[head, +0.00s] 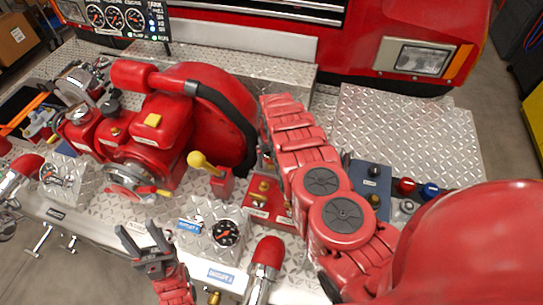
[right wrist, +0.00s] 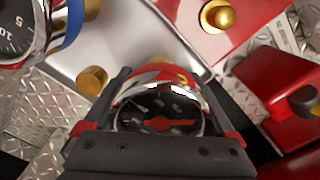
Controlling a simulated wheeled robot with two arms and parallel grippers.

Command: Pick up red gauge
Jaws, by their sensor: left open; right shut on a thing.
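The red gauge (right wrist: 160,117) shows in the right wrist view with a red rim, a chrome ring, a dark face and a red needle. My right gripper (right wrist: 160,88) is shut on it, one dark finger on each side. I cannot tell whether the gauge touches the panel behind it. In the head view I cannot make out the right gripper or this gauge; my right arm covers part of the scene. My left gripper (head: 139,238) is open and empty, in front of the pump panel's front edge.
A blue-marked gauge (right wrist: 22,30) is close by on the left. Gold knobs (right wrist: 92,79) and a red plate (head: 267,199) with brass fittings surround the spot. The red pump (head: 160,125) stands behind. Clear diamond plate (head: 405,130) lies to the right.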

